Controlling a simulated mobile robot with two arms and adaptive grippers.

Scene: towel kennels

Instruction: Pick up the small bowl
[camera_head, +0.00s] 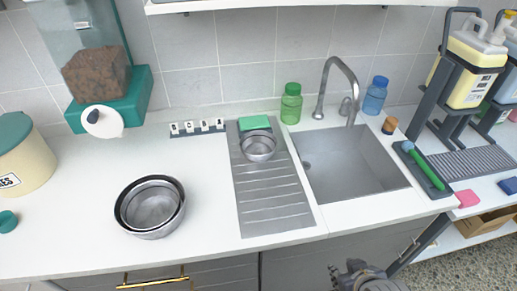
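A small metal bowl (258,147) sits on the ribbed steel drainboard (270,199), near its back end and just in front of a green sponge (254,122). A larger metal bowl (150,208) stands on the white counter to the left, seemingly with another bowl nested in it. My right gripper (346,268) shows at the bottom edge, in front of the counter and well away from both bowls. It is small and partly cut off, so its opening is unclear. My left gripper is out of view.
The sink (353,162) with its tall faucet (338,82) is right of the drainboard. Green (291,103) and blue (375,96) bottles stand behind it. A shelf (290,4) overhangs the back. The white counter between the larger bowl and drainboard is clear.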

